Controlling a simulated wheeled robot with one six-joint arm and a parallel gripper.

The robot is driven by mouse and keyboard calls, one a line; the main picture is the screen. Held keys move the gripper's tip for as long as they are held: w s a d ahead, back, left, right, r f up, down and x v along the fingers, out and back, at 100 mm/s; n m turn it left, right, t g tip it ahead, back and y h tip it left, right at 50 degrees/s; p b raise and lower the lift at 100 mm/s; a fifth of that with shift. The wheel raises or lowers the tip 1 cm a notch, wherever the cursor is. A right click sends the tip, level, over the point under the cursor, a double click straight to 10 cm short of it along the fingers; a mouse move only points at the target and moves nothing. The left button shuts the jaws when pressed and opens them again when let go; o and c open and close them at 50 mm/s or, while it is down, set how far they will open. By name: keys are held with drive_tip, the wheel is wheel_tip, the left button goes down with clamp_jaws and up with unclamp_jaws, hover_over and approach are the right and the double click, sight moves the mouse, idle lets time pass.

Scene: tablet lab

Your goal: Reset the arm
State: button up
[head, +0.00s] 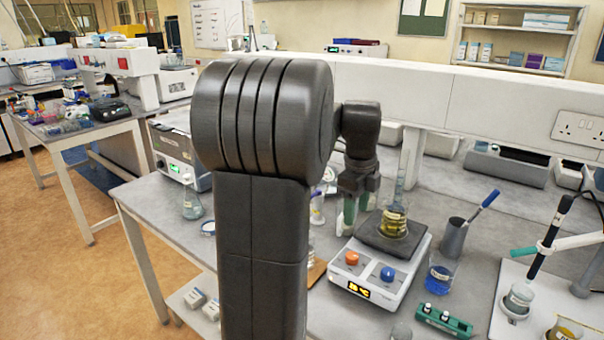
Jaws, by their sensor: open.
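My dark grey arm (262,120) fills the middle of the head view. It reaches over the lab bench, and its end points down. My gripper (357,205) is open just left of a hotplate (372,275) and close to a beaker of yellow liquid (394,222). I see nothing held between the fingers. I cannot tell exactly how high the fingertips are above the bench. The beaker stands upright on the hotplate's dark top with a glass rod in it. My arm hides part of the bench behind it.
A grey cup (454,238) with a blue-handled tool, a beaker of blue liquid (440,278) and a green rack (444,321) stand right of the hotplate. A clamp stand (560,243) is at far right. A flask (192,203) stands left of my arm. A white ledge (480,95) runs behind.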

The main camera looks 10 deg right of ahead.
sight(352, 255)
drive_tip(key=shift+f, duration=0.1)
drive_tip(key=f, duration=1.3)
drive_tip(key=shift+w+d+f+p, duration=0.15)
drive_tip(key=shift+d+f+p, duration=0.05)
drive_tip(key=shift+f+p, duration=0.15)
